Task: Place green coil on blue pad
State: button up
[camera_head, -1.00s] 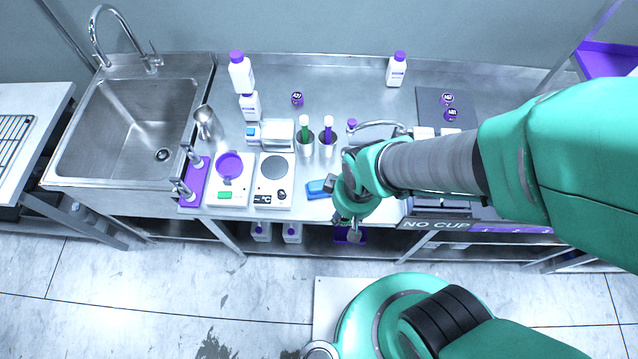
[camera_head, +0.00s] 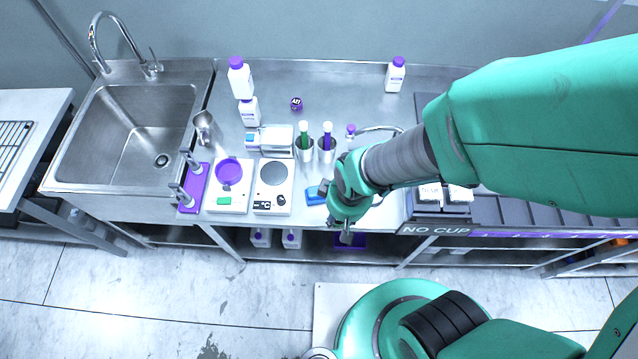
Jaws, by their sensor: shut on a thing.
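A blue pad (camera_head: 315,194) lies near the front edge of the steel counter, right of the two white devices; its right end is covered by my gripper. My gripper (camera_head: 333,199) is at the pad's right side, beneath my teal wrist, near the front edge. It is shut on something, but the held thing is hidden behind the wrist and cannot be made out. I see no green coil clearly in the open. I cannot tell whether the gripper touches the pad or is above it.
A dark slatted rack (camera_head: 500,208) is at the right.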

jog(key=w+a, duration=0.2)
jog(key=w, duration=0.2)
jog(key=w+a+f, duration=0.1)
jog(key=w+a, duration=0.1)
jog(key=w, duration=0.2)
jog(key=w+a, duration=0.2)
jog(key=w, duration=0.2)
jog(key=shift+f+b, duration=0.15)
jog(key=shift+b, duration=0.2)
jog(key=shift+f, duration=1.7)
jog(key=shift+f+b, duration=0.2)
jog(key=shift+b, duration=0.15)
jog(key=o, duration=1.1)
jog(key=shift+r, duration=0.15)
notch_tip(320, 180, up, 12)
jog(key=s+p, duration=0.1)
jog(key=shift+d+p, duration=0.35)
jog(key=shift+d, duration=0.05)
